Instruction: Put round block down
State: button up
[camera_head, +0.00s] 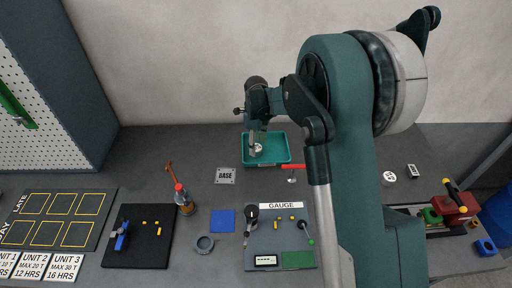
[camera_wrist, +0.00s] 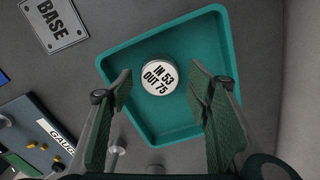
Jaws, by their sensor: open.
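The round block (camera_wrist: 159,77) has a white top printed "IN 53 OUT 75". In the wrist view it sits in the teal tray (camera_wrist: 215,20), near the middle of the tray. My gripper (camera_wrist: 165,85) is open above the tray, with one finger to the left and one to the right of the block, apart from it. In the head view my gripper (camera_head: 255,146) is over the tray (camera_head: 284,160), and the white-topped block (camera_head: 257,148) shows small beside a fingertip.
A "BASE" plate (camera_head: 226,176) lies left of the tray. A red-handled tool (camera_head: 293,168) stands at its right. The gauge panel (camera_head: 283,236), blue square (camera_head: 222,221), grey ring (camera_head: 205,244) and bottle (camera_head: 183,198) are in front.

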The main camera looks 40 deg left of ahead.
notch_tip(320, 180, up, 10)
dwell(0.5)
dwell(0.5)
dwell(0.4)
